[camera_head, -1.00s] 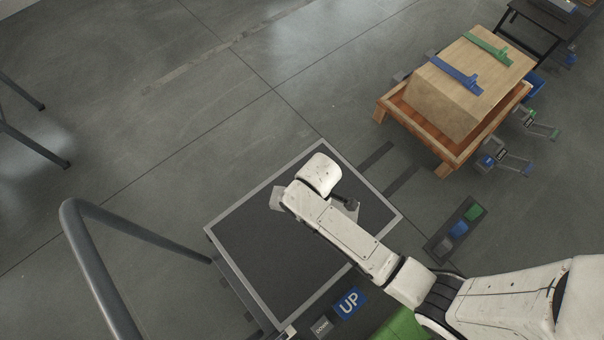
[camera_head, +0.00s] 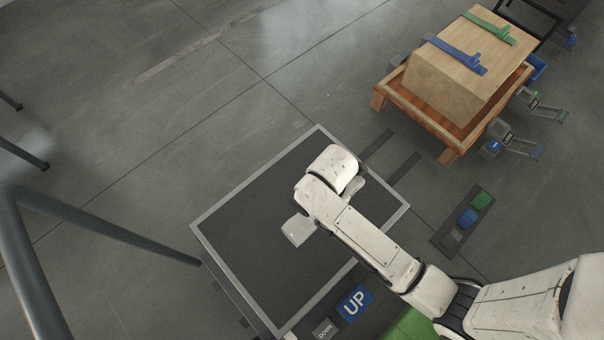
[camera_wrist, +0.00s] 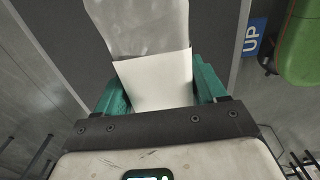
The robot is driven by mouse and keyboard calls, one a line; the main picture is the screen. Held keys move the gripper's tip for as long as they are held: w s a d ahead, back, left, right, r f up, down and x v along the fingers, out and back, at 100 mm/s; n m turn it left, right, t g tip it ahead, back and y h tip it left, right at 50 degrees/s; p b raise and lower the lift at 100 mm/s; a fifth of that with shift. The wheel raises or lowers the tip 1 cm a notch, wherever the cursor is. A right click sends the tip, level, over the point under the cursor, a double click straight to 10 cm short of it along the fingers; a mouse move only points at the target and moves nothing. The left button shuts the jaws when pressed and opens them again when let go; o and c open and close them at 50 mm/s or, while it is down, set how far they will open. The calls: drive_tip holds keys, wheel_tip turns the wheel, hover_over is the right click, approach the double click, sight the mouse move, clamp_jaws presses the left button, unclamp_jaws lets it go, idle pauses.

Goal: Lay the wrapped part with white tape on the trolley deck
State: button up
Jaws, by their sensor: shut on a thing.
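My gripper (camera_wrist: 160,88) has teal fingers in the wrist view. They are shut on the wrapped part (camera_wrist: 140,28), a translucent greyish wrap with a broad white band of tape (camera_wrist: 156,80) between the fingers. The wrapped part extends upward out of that picture. In the head view my arm hangs over the trolley deck (camera_head: 255,225), a dark panel with a pale grey frame, and hides the fingers. I cannot tell in that view how much of the part shows, or whether it touches the deck. The deck's visible surface is bare.
A blue UP plate (camera_head: 355,302) and a DOWN plate (camera_head: 325,329) lie by the deck's near edge. A grey handrail (camera_head: 95,228) stands at left. A wooden crate (camera_head: 418,125) with a large box (camera_head: 452,82) is at upper right. Open floor lies beyond the deck.

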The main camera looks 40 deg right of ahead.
drive_tip(key=w+f+b, duration=0.1)
drive_tip(key=w+f, duration=0.1)
drive_tip(key=w+f+b, duration=0.1)
drive_tip(key=w+f, duration=0.1)
drive_tip(key=w, duration=0.1)
drive_tip(key=w+f+b, duration=0.1)
drive_tip(key=w+f, duration=0.1)
drive_tip(key=f, duration=0.1)
drive_tip(key=shift+w+a+b, duration=0.3)
drive_tip(key=shift+w+f+b, duration=0.15)
drive_tip(key=shift+f+b, duration=0.45)
drive_tip(key=shift+f, duration=1)
drive_tip(key=shift+f, duration=0.15)
drive_tip(key=o, duration=1.5)
wheel_tip(320, 180, up, 12)
drive_tip(key=p, duration=0.4)
